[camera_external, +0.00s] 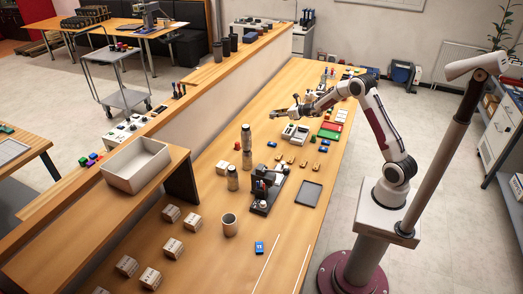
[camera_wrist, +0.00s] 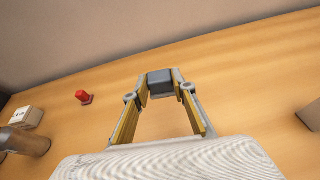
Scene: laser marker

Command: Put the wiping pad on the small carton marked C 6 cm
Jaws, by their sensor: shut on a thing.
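My gripper (camera_wrist: 160,88) is shut on a dark blue-grey block, which I take to be the wiping pad (camera_wrist: 160,82), pinched between the fingertips. In the external view my gripper (camera_external: 276,114) is over the far part of the long bench, near the low wall, and the pad is too small to make out. Several small cartons (camera_external: 172,247) stand at the near left of the bench, well away from my gripper. Their marks are too small to read, so I cannot tell which is C. A small pale box (camera_wrist: 27,117) with unreadable print is at the left of the wrist view.
A red-topped piece (camera_wrist: 82,96) and a grey cylinder (camera_wrist: 24,142) stand left of my gripper in the wrist view.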

